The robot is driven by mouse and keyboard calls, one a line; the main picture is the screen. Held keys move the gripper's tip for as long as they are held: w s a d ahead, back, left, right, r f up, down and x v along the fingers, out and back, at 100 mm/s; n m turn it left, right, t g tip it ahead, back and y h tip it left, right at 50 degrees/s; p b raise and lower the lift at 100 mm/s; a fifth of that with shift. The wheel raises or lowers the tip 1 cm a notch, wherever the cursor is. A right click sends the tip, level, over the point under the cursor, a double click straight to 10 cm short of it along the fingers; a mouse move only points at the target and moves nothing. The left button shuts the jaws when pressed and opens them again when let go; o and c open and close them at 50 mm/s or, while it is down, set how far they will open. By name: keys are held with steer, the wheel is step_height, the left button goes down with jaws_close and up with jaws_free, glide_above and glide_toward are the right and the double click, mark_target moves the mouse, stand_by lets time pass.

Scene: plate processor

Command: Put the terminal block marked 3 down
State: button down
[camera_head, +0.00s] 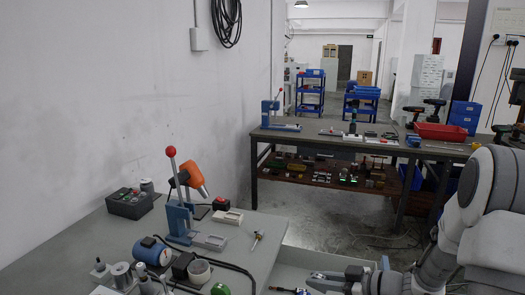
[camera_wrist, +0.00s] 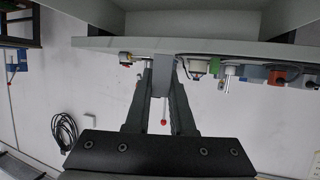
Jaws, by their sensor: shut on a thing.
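My gripper (camera_head: 322,281) is at the lower right of the head view, to the right of the grey workbench (camera_head: 105,232). It also shows in the wrist view (camera_wrist: 162,66), where its two dark fingers are closed on a plain grey block (camera_wrist: 161,82), which I take as the terminal block. No number is readable on it. In the wrist view the block is in front of the workbench edge (camera_wrist: 110,43); whether it touches anything cannot be told. In the head view I cannot make out the block.
On the workbench stand a blue press with a red-knobbed lever (camera_head: 178,215), a blue cylindrical device (camera_head: 150,252), a dark button box (camera_head: 130,203) and small light trays (camera_head: 210,241). A screwdriver (camera_head: 257,240) lies near the right edge. A second table (camera_head: 330,138) stands behind, beyond open floor.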

mark_target(317, 275)
step_height(317, 275, up, 8)
steer(key=p, duration=1)
steer(key=shift+s+f, duration=0.1)
steer(key=shift+f, duration=0.05)
steer(key=shift+f, duration=0.1)
steer(key=shift+w+a+f+b, duration=0.2)
steer(key=shift+w+a+b, duration=0.15)
steer(key=shift+b, duration=0.65)
steer(key=w+a+n+g+y+b, duration=0.1)
steer(key=a+b, duration=0.4)
steer(key=b, duration=0.4)
steer(key=w+a+r+n+g+b, duration=0.1)
steer(key=w+a+n+g+b, duration=0.1)
steer(key=a+b, duration=0.3)
steer(key=b, duration=0.4)
steer(key=shift+a+r+g+y, duration=0.2)
steer(key=shift+r+g+y, duration=0.1)
steer(key=shift+y, duration=0.1)
steer(key=shift+w, duration=0.1)
steer(key=shift+f, duration=0.1)
